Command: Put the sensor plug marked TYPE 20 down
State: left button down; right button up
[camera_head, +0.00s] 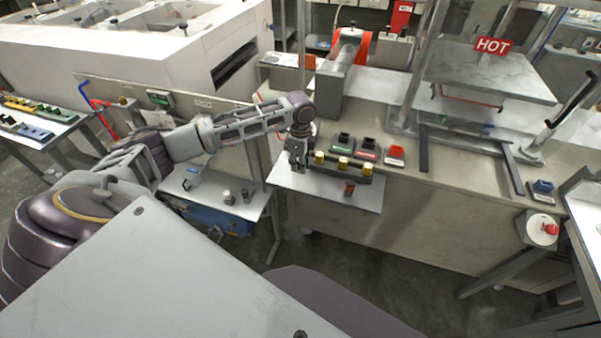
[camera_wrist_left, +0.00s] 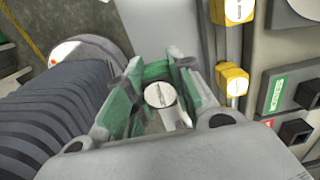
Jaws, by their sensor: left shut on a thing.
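My left gripper (camera_head: 297,164) is above the left end of a pale shelf (camera_head: 310,190). In the left wrist view its green-padded fingers (camera_wrist_left: 158,97) are shut around a plug with a round white top (camera_wrist_left: 160,95); the print on it is too small to read. In the head view the fingers hide most of this plug, and I cannot tell if it touches the shelf. Several yellow-topped plugs (camera_head: 343,163) stand in a dark rack to the right of the gripper. They also show in the wrist view (camera_wrist_left: 232,80). My right gripper is out of view.
An orange-brown piece (camera_head: 349,189) stands on the shelf in front of the rack. Black and red sockets (camera_head: 367,145) sit on the bench behind. A HOT sign (camera_head: 493,46) hangs over a metal plate at the right. A lower table (camera_head: 213,189) holds small pieces at the left.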

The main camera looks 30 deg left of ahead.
pick_arm(q)
jog(key=shift+f, duration=2.5)
jog(key=shift+f, duration=0.15)
jog(key=c, duration=1.2)
grip_release()
jog(key=shift+c, duration=0.2)
notch_tip(320, 180, up, 12)
jog(key=shift+r, duration=0.15)
